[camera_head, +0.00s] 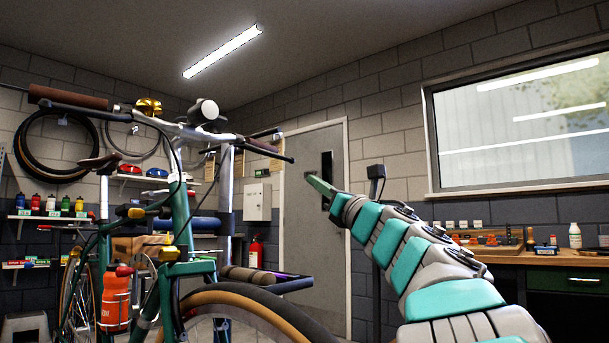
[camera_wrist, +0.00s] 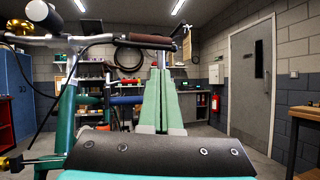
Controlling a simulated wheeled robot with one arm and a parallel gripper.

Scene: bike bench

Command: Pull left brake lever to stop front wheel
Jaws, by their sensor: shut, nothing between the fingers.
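The bike's handlebar (camera_head: 180,130) crosses the left half of the head view. A brown grip (camera_head: 262,146) with slim dark bars beside it is at its right end; which bar is the left brake lever is hard to tell. In the wrist view that grip (camera_wrist: 146,41) lies just above and beyond my fingertips. The front wheel (camera_head: 232,293) is low in the head view, partly cut off by the frame edge. My gripper (camera_head: 314,182) is right of and a little below the grip, apart from it in the head view. In the wrist view its green fingers (camera_wrist: 159,72) are together and empty.
The bike frame (camera_head: 180,222) and a front bag or bar area fill the lower left. A workbench (camera_head: 560,259) with small items stands at right. A grey door (camera_head: 300,215) and a red extinguisher (camera_head: 256,253) are behind. Open air surrounds my gripper.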

